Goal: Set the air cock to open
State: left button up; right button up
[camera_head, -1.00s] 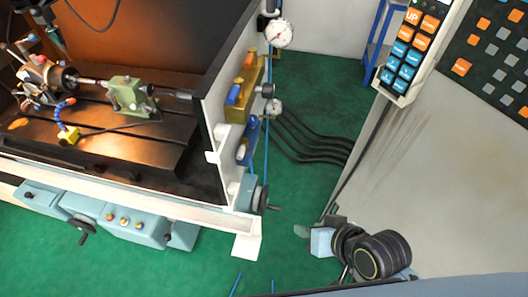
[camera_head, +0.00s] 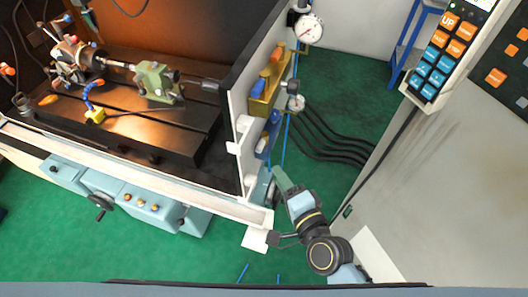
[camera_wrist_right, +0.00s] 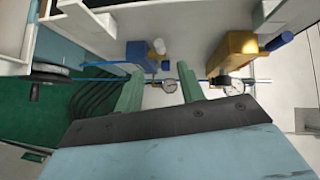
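My right gripper (camera_head: 282,176) is beside the white side panel of the machine, below the blue fitting (camera_head: 267,138). In the right wrist view its two green fingers (camera_wrist_right: 160,86) stand apart with nothing held between them. A yellow block (camera_head: 265,97) with an orange lever (camera_head: 276,52) and a blue lever (camera_head: 258,88) sits higher on the panel. The yellow block (camera_wrist_right: 228,58) and the blue fitting (camera_wrist_right: 137,54) also show in the right wrist view, beyond the fingers. I cannot tell which part is the air cock or how it is set. My left gripper is not in view.
Two dial gauges (camera_head: 309,29) and (camera_head: 296,103) stand out from the panel near a blue air line. Black hoses (camera_head: 335,140) run to a grey cabinet (camera_head: 450,170) on the right. A handwheel (camera_wrist_right: 48,72) shows at left in the right wrist view. Green floor lies between.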

aim_at(262, 146)
jog(key=x, duration=1)
jog(key=shift+a+f, duration=0.1)
grip_shut()
